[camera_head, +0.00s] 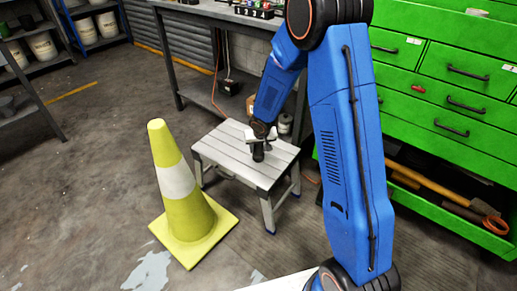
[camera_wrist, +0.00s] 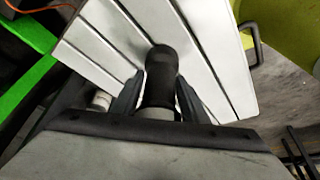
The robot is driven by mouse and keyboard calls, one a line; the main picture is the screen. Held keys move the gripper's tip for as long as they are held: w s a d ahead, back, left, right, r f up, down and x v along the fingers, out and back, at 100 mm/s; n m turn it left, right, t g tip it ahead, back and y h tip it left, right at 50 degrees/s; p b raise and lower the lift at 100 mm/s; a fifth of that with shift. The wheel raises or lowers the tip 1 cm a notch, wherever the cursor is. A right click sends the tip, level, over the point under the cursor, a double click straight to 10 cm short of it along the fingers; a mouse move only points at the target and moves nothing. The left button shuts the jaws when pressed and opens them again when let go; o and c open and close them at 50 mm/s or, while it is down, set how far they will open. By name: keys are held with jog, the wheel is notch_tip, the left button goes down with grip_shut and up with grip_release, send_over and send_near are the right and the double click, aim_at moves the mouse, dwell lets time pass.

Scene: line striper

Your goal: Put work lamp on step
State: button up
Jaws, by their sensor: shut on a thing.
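The step (camera_head: 230,155) is a low, light grey slatted stool on the floor in the middle of the head view. Its slats (camera_wrist: 105,40) fill the upper part of the wrist view. My gripper (camera_head: 260,138) is over the step, pointing down. In the wrist view my gripper (camera_wrist: 158,88) has a finger on each side of the work lamp (camera_wrist: 163,62), a dark, slim cylinder, and is shut on it. The lamp (camera_head: 258,153) shows below my gripper in the head view, over the slats. I cannot tell whether its end touches them.
A yellow cone (camera_head: 168,150) with a white band stands close left of the step. A grey workbench (camera_head: 222,17) is behind it. A green drawer cabinet (camera_head: 445,95) with an open bottom drawer is at the right.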

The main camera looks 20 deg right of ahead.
jog(key=shift+f, duration=0.1)
jog(key=o, duration=1.3)
